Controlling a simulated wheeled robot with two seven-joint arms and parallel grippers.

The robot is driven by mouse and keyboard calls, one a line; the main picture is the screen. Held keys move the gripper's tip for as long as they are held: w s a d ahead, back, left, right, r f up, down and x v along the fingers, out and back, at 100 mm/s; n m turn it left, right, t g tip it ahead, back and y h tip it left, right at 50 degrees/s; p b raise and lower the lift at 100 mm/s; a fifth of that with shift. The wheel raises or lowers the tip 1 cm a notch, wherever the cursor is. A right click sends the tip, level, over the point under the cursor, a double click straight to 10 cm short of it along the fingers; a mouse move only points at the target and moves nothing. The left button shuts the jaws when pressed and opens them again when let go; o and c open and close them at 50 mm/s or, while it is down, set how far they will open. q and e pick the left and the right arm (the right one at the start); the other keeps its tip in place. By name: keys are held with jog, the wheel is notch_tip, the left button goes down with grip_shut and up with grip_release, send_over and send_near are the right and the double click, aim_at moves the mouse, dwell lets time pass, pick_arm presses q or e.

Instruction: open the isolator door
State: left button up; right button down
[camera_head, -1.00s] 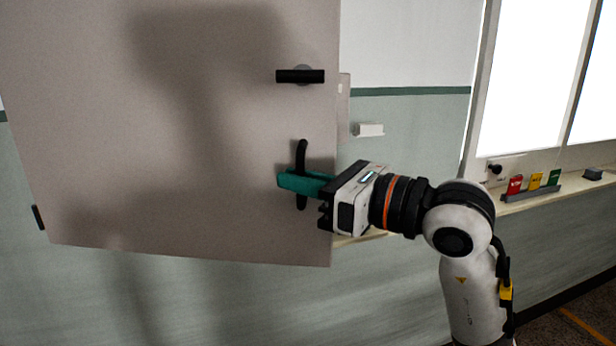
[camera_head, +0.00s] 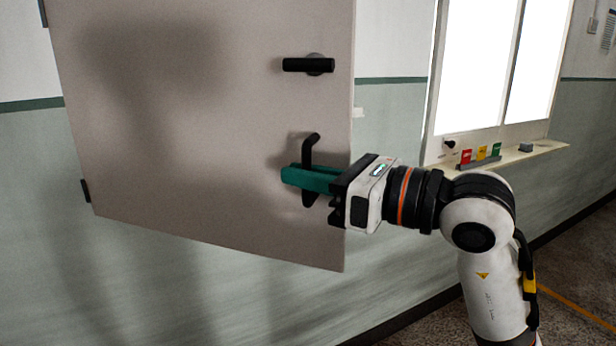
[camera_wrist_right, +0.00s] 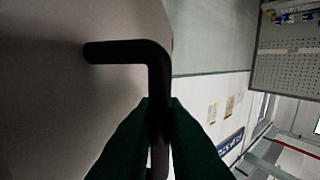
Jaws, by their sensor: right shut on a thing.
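The isolator door (camera_head: 180,120) is a large grey-beige panel that fills the left and middle of the head view. It stands swung out from the wall, with hinges at its left edge. A black bar handle (camera_head: 310,155) sits low near its right edge. My right gripper (camera_head: 290,176) is shut on this handle with its teal fingers. In the right wrist view the bent handle (camera_wrist_right: 157,75) runs down between the fingers. A black turn knob (camera_head: 308,65) lies horizontal above the handle. The inside behind the door is hidden. My left gripper is not in view.
The green-grey wall (camera_head: 400,110) runs behind the door. Floor with an orange line (camera_head: 575,310) is clear at the lower right.

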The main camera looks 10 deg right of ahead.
jog(key=c, duration=1.8)
grip_release()
jog(key=shift+s+d, duration=0.1)
jog(key=shift+d, duration=0.05)
jog(key=b+v, duration=0.3)
jog(key=v, duration=0.8)
jog(key=shift+s+d, duration=0.15)
jog(key=shift+s, duration=0.15)
